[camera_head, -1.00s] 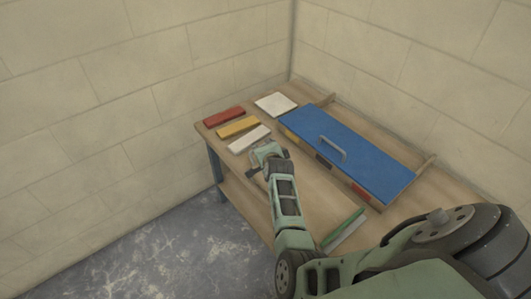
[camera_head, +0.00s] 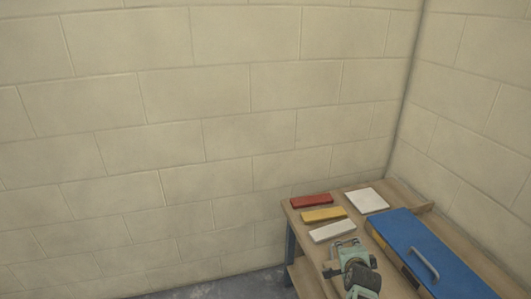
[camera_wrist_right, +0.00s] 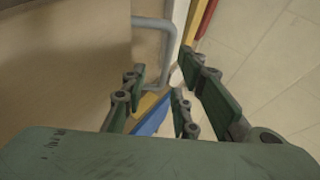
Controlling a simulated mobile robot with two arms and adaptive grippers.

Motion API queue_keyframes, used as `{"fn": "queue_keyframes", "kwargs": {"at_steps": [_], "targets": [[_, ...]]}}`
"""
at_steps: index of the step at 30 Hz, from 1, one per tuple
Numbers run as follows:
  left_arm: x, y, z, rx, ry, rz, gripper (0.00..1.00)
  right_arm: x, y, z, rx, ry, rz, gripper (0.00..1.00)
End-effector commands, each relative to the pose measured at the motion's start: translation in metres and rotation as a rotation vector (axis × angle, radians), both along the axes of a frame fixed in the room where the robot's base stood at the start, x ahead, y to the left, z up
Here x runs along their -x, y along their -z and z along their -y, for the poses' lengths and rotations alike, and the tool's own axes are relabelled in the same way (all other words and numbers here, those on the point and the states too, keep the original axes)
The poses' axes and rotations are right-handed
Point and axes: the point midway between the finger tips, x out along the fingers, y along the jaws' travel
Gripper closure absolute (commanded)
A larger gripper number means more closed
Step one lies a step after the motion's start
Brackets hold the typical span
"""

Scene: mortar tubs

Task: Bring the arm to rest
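My right gripper (camera_head: 344,246) is at the lower right of the head view, over the workbench near its front-left edge, just below the white bar. Only its end and a short piece of my right arm show there. In the right wrist view the gripper (camera_wrist_right: 163,85) has its green fingers spread apart with nothing between them. My left gripper is in neither view.
On the workbench (camera_head: 312,275) lie a red bar (camera_head: 311,201), a yellow bar (camera_head: 323,214), a white bar (camera_head: 332,231) and a white square (camera_head: 367,200). A blue panel with a grey handle (camera_head: 440,265) is to their right. Block walls (camera_head: 220,120) stand behind.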

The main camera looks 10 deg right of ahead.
Motion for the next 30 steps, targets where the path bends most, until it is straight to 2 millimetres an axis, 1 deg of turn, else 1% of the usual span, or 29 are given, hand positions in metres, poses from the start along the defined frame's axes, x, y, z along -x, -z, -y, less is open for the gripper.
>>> {"fn": "queue_keyframes", "kwargs": {"at_steps": [2,5,8,9,11,12,14,15,18,21,24,30], "targets": [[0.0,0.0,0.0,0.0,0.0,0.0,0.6,0.008,0.001,0.002,0.032,-0.023,-0.026,0.73],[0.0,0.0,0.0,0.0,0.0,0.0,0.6,0.032,0.002,0.002,0.13,-0.104,-0.104,0.73],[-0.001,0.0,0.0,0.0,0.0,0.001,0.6,0.069,0.002,-0.008,0.279,-0.257,-0.233,0.73],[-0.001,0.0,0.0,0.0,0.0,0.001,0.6,0.087,0.002,-0.017,0.342,-0.334,-0.292,0.73],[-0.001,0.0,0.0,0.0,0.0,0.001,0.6,0.115,0.002,-0.034,0.432,-0.459,-0.375,0.73],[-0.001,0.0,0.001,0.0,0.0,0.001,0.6,0.134,0.002,-0.047,0.487,-0.546,-0.428,0.73],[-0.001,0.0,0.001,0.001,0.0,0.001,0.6,0.165,0.002,-0.069,0.562,-0.68,-0.501,0.73],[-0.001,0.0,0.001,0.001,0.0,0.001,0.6,0.183,0.001,-0.083,0.603,-0.764,-0.542,0.73],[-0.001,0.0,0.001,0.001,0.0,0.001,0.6,0.225,-0.001,-0.111,0.677,-0.94,-0.617,0.73],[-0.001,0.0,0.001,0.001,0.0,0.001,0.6,0.259,-0.004,-0.133,0.725,-1.082,-0.666,0.73],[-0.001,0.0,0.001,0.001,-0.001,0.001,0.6,0.288,-0.008,-0.15,0.759,-1.199,-0.699,0.73],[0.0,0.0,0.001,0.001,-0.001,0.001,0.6,0.338,-0.016,-0.177,0.805,-1.398,-0.74,0.73]]}}
